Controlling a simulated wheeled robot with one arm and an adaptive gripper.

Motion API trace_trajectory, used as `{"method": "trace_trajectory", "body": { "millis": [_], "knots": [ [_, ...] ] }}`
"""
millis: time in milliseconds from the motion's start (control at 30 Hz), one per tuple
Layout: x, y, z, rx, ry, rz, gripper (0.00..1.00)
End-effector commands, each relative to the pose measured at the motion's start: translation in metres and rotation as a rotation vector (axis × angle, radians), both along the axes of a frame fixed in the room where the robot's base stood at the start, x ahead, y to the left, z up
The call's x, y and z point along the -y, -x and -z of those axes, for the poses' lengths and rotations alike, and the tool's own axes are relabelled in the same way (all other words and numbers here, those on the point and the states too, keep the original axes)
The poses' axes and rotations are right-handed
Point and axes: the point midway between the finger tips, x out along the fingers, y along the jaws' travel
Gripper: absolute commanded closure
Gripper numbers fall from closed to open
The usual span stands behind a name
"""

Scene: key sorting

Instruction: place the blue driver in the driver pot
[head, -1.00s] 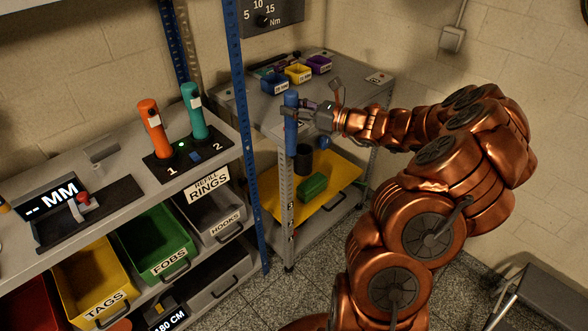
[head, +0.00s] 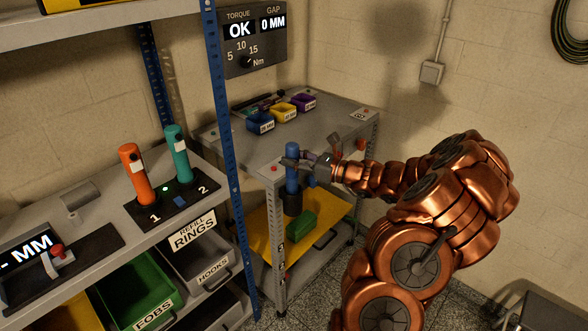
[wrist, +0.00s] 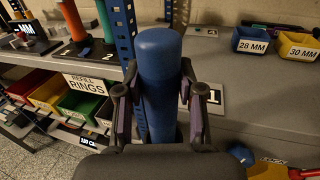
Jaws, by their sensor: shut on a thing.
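The blue driver (head: 292,154) stands upright between the fingers of my gripper (head: 294,163), over the front left part of the grey bench in the head view. The wrist view also shows the blue driver (wrist: 160,62) upright, with the fingers of my gripper (wrist: 160,95) shut on both sides of it. The driver's lower end and the pot's rim are hard to make out there. I cannot tell whether they touch.
Blue (head: 260,121), yellow (head: 284,113) and purple (head: 304,102) bins stand at the bench's back. A green block (head: 301,225) lies on the yellow lower shelf (head: 265,226). A blue upright post (head: 229,150) and orange (head: 134,172) and teal (head: 177,150) drivers are to the left.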

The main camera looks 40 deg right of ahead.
Motion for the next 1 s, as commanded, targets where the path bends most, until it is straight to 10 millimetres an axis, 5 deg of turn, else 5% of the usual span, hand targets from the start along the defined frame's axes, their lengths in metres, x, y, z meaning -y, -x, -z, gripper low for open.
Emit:
{"method": "trace_trajectory", "body": {
  "millis": [333, 833, 867, 1000],
  "knots": [
    [0.001, 0.000, 0.033, -0.001, -0.003, 0.002, 0.97],
    [0.000, 0.000, 0.040, 0.001, 0.000, 0.001, 0.97],
    [0.000, 0.000, 0.040, 0.000, 0.001, 0.001, 0.61],
    [0.000, 0.000, 0.040, 0.000, 0.000, 0.001, 0.46]
  ]
}}
